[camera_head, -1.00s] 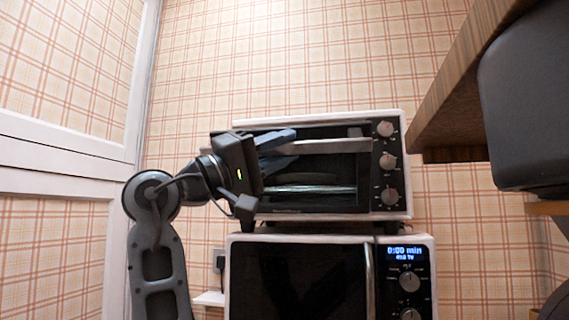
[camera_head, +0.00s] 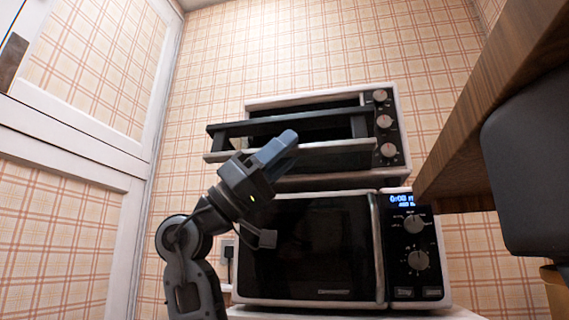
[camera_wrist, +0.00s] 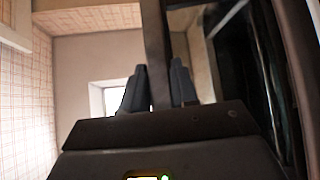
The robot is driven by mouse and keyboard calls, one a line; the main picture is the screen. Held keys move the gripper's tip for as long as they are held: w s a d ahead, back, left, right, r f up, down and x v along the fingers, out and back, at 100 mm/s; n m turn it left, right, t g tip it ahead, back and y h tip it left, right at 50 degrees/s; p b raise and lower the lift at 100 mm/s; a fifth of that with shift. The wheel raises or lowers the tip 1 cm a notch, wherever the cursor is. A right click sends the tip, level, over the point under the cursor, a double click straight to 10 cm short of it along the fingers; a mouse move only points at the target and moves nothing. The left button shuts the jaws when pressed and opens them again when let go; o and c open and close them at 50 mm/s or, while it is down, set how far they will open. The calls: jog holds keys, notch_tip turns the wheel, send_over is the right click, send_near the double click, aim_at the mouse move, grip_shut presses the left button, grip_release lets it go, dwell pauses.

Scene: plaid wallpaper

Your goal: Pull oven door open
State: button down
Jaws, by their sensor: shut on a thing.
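The oven is a small white-framed toaster oven (camera_head: 393,95) with a column of knobs on its right side, standing on top of a microwave. Its door (camera_head: 335,147) is partly open, tilted out toward me, with dark space behind it. A long dark handle (camera_head: 320,125) runs across the door. My gripper (camera_head: 275,148) reaches up from the lower left and is shut on the handle around its middle. In the wrist view, the two fingers (camera_wrist: 160,88) sit either side of the dark handle bar (camera_wrist: 156,40). The fingers hide part of the handle and door.
The microwave (camera_head: 320,245) with a lit display is below the oven. A wooden shelf edge (camera_head: 470,150) and a dark grey rounded object (camera_head: 530,150) crowd the right side. A white-framed panel (camera_head: 100,165) stands at the left. Plaid wall is behind.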

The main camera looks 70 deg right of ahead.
jog(key=shift+d+f+m+g+y+b, duration=0.15)
jog(key=shift+f+m+g+y+b, duration=0.2)
jog(key=shift+f+m+y+b, duration=0.5)
jog(key=shift+d+f+m+g+y+b, duration=0.1)
jog(key=shift+f+m+g+y+b, duration=0.35)
jog(key=shift+m+y+b, duration=0.5)
jog(key=shift+f, duration=0.15)
jog(key=c, duration=1)
grip_release()
jog(key=shift+o, duration=0.2)
jog(key=d+v, duration=0.1)
jog(key=v, duration=0.6)
jog(key=shift+w+a+f+p, duration=0.25)
jog(key=shift+w+a+p, duration=0.2)
jog(key=shift+a, duration=0.1)
